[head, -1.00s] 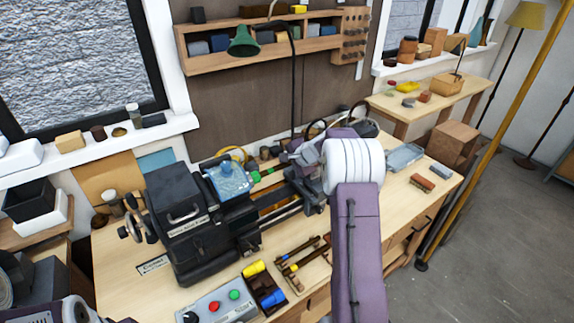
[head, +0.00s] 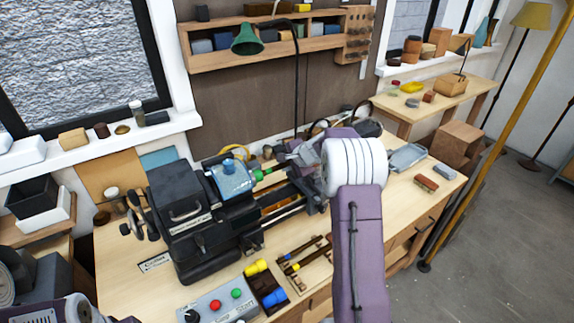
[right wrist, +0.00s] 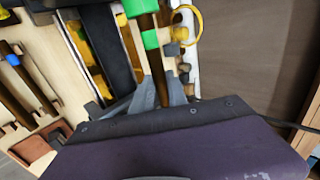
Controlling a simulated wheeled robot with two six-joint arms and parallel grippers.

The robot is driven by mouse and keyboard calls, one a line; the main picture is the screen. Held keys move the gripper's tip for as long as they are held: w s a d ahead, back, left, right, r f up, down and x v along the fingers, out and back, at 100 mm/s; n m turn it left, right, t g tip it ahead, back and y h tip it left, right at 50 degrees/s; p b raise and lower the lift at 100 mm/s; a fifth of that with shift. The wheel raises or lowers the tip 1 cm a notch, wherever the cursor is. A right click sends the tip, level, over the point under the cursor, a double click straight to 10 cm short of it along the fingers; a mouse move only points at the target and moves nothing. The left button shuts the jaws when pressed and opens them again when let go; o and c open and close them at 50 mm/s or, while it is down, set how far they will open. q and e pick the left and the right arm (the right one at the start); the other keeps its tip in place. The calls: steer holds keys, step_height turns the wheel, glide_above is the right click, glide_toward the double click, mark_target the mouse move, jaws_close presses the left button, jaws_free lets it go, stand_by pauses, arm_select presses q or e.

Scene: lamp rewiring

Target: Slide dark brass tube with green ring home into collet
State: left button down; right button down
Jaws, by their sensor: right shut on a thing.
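The dark brass tube (right wrist: 159,75) runs up through the right wrist view, with a green ring (right wrist: 150,39) around it. My right gripper (right wrist: 163,104) is shut on its lower end. Above the ring, the tube meets a wider green part (right wrist: 139,6) at the top edge; what lies beyond is cut off. In the head view, the green ring (head: 268,171) shows beside the blue clear cover (head: 232,180) of the black machine (head: 185,215), with my right gripper (head: 283,165) to its right. The collet mouth is too small to make out. My left gripper is out of view.
A control box (head: 222,304) with coloured buttons stands at the front. A yellow coil (right wrist: 188,20) lies behind the tube. The bench's right part has a glass tray (head: 407,156) and blocks.

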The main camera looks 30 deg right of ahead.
steer(key=shift+a, duration=0.75)
steer(key=c, duration=1.2)
jaws_free()
steer(key=shift+s, duration=0.1)
steer(key=shift+c, duration=0.2)
steer(key=shift+s+r+b, duration=0.25)
steer(key=shift+b, duration=0.1)
steer(key=b+v, duration=0.1)
steer(key=v, duration=0.7)
steer(key=shift+d+r, duration=0.1)
steer(key=shift+r, duration=0.05)
